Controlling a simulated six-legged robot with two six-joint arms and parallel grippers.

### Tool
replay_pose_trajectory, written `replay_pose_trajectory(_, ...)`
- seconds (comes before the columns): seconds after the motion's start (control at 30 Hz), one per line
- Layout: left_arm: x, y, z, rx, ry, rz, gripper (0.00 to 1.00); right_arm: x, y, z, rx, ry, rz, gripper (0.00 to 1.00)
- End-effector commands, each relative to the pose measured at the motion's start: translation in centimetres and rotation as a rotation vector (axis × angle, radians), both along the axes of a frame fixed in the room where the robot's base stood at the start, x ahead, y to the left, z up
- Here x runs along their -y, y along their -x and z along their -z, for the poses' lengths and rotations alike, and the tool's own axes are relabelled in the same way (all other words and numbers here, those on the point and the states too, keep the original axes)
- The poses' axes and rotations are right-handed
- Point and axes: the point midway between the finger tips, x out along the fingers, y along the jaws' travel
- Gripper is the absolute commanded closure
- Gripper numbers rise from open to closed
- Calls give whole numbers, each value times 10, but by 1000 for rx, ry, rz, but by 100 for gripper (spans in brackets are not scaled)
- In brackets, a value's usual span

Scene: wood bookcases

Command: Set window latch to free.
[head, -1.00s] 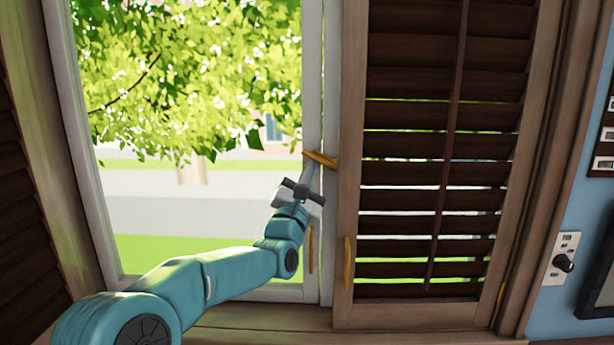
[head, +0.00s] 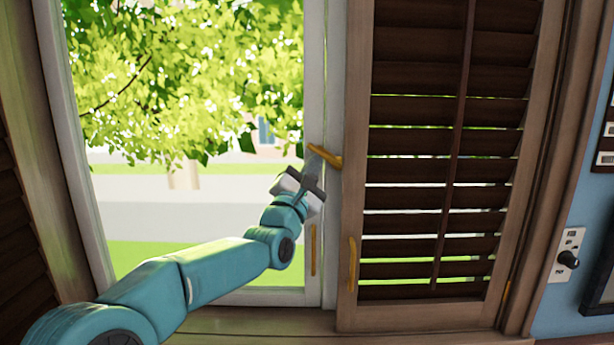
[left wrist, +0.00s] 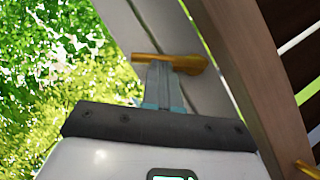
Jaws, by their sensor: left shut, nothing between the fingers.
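The window latch (head: 327,157) is a gold-coloured lever on the pale window frame. It slants, with its left end higher than its right end. My left gripper (head: 310,163) is just below the left part of the latch, its fingers closed together and pointing up. In the left wrist view, the latch (left wrist: 185,63) lies across the tips of my left gripper (left wrist: 160,72). The fingertips look to be touching its underside or very close, with nothing between them. My right gripper is not in view.
A brown louvred shutter (head: 355,215) with a gold handle (head: 352,262) stands just right of the latch. A thin gold handle (head: 313,250) is lower on the window frame. A switch panel (head: 567,255) is on the blue wall at right. Glass fills the left.

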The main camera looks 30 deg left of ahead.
Motion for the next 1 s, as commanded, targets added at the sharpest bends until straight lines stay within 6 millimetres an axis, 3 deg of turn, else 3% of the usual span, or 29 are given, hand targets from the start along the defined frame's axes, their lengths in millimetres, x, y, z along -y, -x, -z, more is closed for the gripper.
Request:
replay_pose_trajectory(0.33, 12, -2, -19, -145, -241, -6, 100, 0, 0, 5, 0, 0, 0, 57)
replay_pose_trajectory(1.0, 30, -13, -41, -139, -232, -3, 100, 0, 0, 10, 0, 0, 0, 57)
